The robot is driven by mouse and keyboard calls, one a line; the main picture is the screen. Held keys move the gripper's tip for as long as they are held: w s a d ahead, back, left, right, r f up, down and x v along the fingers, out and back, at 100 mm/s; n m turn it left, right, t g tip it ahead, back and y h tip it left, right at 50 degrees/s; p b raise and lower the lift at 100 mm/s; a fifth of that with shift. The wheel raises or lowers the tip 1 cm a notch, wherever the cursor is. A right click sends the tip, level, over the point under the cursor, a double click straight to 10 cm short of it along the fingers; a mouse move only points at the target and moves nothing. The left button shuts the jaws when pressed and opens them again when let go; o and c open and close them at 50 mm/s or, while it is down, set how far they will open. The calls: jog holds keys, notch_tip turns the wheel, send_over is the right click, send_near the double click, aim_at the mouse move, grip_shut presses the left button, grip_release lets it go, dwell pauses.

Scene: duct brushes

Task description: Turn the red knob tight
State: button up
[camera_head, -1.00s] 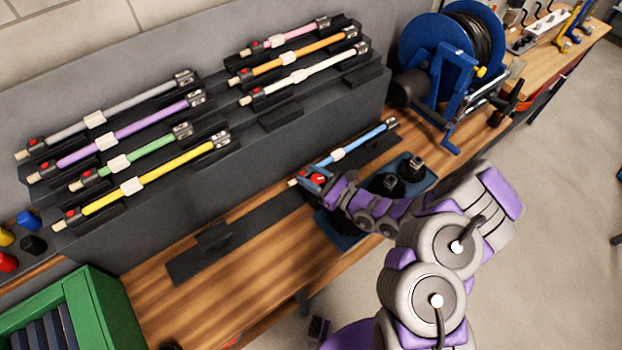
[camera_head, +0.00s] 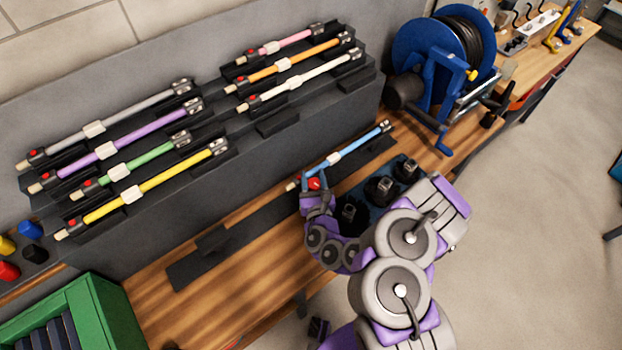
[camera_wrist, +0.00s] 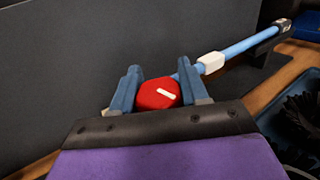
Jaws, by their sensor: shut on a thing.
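The red knob (camera_wrist: 158,94) is at the near end of a blue rod in the wrist view. It has a white mark pointing to the right and slightly down. My gripper (camera_wrist: 157,88) has its two blue fingers on either side of the knob, shut on it. In the head view the red knob (camera_head: 314,184) shows just beyond my gripper (camera_head: 315,178). The blue rod (camera_head: 352,147) lies on a dark rack on the bench, with a white collar at its middle. The knob's underside is hidden.
A blue tray (camera_head: 378,215) with several black brushes stands right beside my arm. A dark wall rack (camera_head: 240,170) holds several coloured rods. A blue cable reel (camera_head: 415,50) stands at the back right, and a green crate (camera_head: 100,310) at the lower left.

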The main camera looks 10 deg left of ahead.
jog(key=shift+r+m+t+h+b, duration=0.2)
jog(key=shift+m+t+h+b, duration=0.15)
jog(key=shift+m+h, duration=0.4)
jog(key=shift+w+d+h, duration=0.1)
jog(key=shift+h, duration=0.35)
jog(key=o, duration=1)
jog(key=shift+r, duration=0.1)
jog(key=shift+c, duration=0.2)
jog(key=shift+o, duration=0.2)
